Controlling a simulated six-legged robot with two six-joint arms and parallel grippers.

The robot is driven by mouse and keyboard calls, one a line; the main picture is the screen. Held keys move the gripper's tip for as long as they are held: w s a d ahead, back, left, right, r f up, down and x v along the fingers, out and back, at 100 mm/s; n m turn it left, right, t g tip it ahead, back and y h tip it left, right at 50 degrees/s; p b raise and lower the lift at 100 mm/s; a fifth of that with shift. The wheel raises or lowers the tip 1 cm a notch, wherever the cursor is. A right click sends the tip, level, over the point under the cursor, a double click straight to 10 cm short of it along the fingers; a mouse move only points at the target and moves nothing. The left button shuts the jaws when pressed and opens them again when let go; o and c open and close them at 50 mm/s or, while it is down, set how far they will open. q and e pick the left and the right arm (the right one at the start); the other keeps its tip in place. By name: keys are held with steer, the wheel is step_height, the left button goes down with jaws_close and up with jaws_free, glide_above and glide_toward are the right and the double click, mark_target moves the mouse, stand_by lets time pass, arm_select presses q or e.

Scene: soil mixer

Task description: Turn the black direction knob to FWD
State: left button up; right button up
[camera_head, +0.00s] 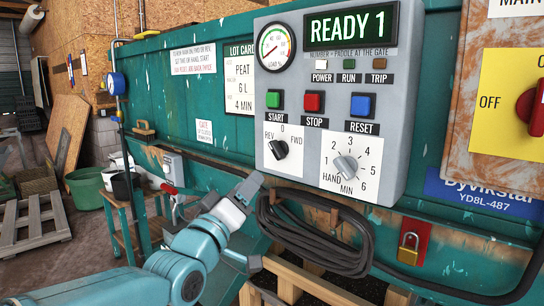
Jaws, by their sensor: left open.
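The black direction knob (278,149) sits on the lower left of the grey control panel (309,157). REV is marked to its left, 0 above and FWD to its right. The knob is slanted, its upper end leaning left toward REV; its pointer is too small to read surely. My left gripper (255,222) is open and empty, below and left of the knob. One pale finger rises near the panel's lower left corner, apart from the knob. The other finger is lower down. My right gripper is not in view.
A grey timer knob (346,166) is right of the black knob. Green START (274,99), red STOP (314,102) and blue RESET (362,105) buttons sit above. A coiled black hose (318,238) hangs under the panel. A padlock (409,246) hangs lower right. The display reads READY 1.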

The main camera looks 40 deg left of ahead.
mark_target(275, 154)
arm_select(q)
steer(key=p+x, duration=0.3)
steer(key=x, duration=0.9)
steer(key=shift+w, duration=0.15)
jaws_close()
